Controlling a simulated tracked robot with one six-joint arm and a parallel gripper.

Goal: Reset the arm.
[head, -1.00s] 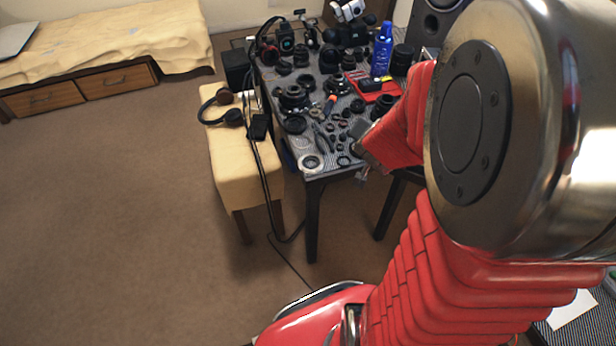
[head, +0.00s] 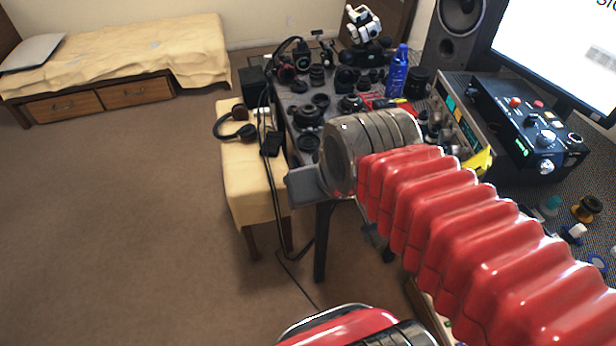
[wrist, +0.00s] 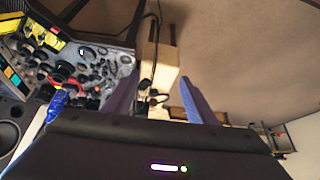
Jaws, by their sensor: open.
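In the wrist view my gripper (wrist: 160,88) has its two blue-purple fingers spread apart. The space between them holds nothing that I can see gripped. Behind the fingers lie the yellow-covered bench, a pair of headphones and the carpet. In the head view my red ribbed arm reaches from the lower right across the near part of the worktable (head: 321,245). Its metal joint hides part of the tabletop, and I cannot make out the fingertips there.
Lens parts, such as a black lens ring (head: 308,115), crowd the table, with a blue spray bottle (head: 397,72) behind. A black control box (head: 530,130) and monitor stand right. The yellow-covered bench (head: 240,165) bears headphones (head: 235,130). Carpet (head: 120,220) is clear at left.

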